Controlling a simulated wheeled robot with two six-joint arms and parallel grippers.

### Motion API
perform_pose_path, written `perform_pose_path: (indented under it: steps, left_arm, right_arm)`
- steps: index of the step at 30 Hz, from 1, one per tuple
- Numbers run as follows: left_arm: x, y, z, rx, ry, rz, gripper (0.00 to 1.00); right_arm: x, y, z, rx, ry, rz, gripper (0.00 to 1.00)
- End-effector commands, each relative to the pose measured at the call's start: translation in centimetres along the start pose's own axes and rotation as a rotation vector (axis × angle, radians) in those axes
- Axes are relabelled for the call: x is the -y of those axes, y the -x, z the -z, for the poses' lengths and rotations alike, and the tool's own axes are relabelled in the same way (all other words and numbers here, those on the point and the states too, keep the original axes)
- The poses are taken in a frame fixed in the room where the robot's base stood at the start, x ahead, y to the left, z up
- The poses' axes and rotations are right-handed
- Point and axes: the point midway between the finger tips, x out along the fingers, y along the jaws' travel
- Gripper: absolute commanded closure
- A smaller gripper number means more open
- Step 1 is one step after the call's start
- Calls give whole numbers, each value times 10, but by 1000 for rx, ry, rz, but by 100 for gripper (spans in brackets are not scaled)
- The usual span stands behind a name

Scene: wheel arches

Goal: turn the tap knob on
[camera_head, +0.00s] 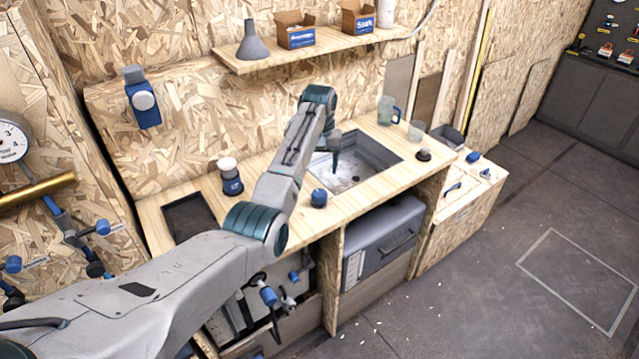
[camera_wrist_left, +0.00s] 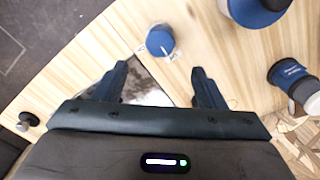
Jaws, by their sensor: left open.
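A round blue knob (camera_head: 319,198) stands on the wooden worktop near the front left corner of the sink (camera_head: 384,150). In the left wrist view the blue knob (camera_wrist_left: 160,40) carries a white mark and lies beyond my fingertips, roughly in line with the gap between them. My left gripper (camera_head: 335,152) is over the sink, partly hidden behind my own arm. In the left wrist view the left gripper (camera_wrist_left: 160,78) has its two fingers apart with nothing between them, and part of the sink shows behind. My right gripper is not in view.
A blue and white container (camera_head: 230,178) stands on the worktop (camera_head: 283,165) left of my arm. Cups (camera_head: 387,110) stand behind the sink's right end. A shelf (camera_head: 330,43) with boxes hangs above.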

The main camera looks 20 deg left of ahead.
Motion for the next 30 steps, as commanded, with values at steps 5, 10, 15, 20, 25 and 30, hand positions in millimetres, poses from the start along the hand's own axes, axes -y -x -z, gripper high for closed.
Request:
perform_pose_path:
  steps: [5,10,15,20,25,30]
  left_arm:
    - [0,-32,-2,5,0,1,36]
    - [0,-64,-2,4,0,1,36]
    - [0,-85,-1,1,0,0,36]
    - [0,-93,0,-1,0,0,36]
    - [0,-94,0,-1,0,0,36]
    - [0,-94,0,-1,0,0,53]
  right_arm:
    - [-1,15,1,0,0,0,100]
    - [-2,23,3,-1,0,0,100]
    - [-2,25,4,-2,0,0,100]
    - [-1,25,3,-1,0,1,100]
    - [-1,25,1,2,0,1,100]
    - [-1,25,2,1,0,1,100]
